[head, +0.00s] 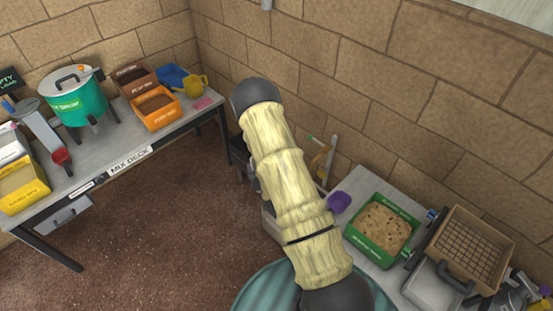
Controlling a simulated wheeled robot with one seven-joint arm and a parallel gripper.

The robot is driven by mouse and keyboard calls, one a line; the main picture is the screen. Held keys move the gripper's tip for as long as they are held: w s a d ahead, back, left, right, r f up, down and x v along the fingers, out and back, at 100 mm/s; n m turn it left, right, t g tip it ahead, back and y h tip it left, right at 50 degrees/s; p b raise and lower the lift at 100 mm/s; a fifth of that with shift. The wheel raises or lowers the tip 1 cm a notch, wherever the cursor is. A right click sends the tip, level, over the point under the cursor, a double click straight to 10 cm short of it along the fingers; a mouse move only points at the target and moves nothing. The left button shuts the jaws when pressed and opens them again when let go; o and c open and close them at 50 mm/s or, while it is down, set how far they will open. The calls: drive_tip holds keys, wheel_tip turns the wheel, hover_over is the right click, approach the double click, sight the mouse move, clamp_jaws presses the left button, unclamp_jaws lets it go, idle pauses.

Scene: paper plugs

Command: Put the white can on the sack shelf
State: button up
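I cannot make out a white can for certain in the head view. A pale grey container with a dark handle (432,287) stands at the lower right, but I cannot tell whether it is a can. No shelf marked for sacks shows. My arm, in a cream padded sleeve, crosses the middle of the view and hides part of the floor and wall behind it. My gripper's fingers do not show.
A long table (128,158) marked "MIX DECK" stands left, with a teal pot (78,103), an orange tray (155,112) and a yellow box (22,187). A green tray (366,246) and a brown grid-bottomed box (504,247) stand right. Brown floor (165,220) lies open between.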

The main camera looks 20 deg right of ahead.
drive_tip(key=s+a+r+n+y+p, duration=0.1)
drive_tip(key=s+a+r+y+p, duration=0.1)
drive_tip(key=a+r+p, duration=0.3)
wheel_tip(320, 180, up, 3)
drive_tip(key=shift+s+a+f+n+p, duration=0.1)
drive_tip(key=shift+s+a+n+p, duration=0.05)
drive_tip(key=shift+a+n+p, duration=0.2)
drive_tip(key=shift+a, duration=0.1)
